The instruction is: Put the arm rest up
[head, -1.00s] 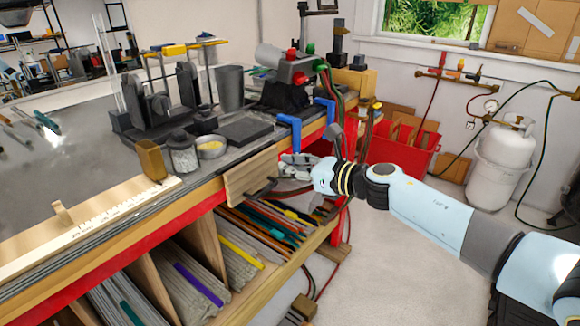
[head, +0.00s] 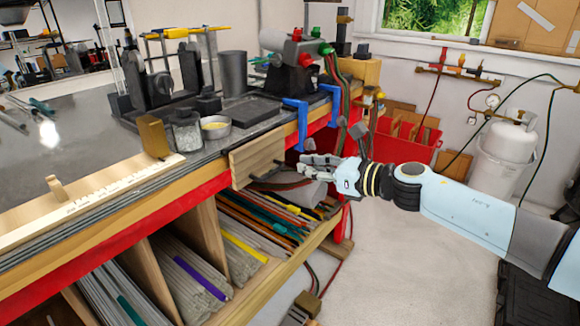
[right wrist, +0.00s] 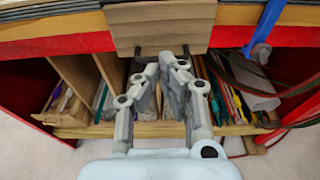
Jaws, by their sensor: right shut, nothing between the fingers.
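The arm rest is a light wooden board (head: 257,155) hanging flat against the front edge of the workbench, with dark metal brackets near its lower edge. It also shows at the top middle of the right wrist view (right wrist: 160,25), with two dark brackets below it. My right gripper (head: 305,162) is in front of the bench, just right of the board and near a bracket. In the right wrist view my fingers (right wrist: 163,68) are shut with nothing between them, their tips just below the board and close to the brackets. Contact cannot be told. My left gripper is not in view.
Blue clamps (head: 297,120) grip the bench edge right of the board. Hoses hang beside them near a red crate (head: 410,155). Below are shelves of glass rods (head: 190,275). A jar (head: 187,130) and a small bowl (head: 215,127) stand on the bench above.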

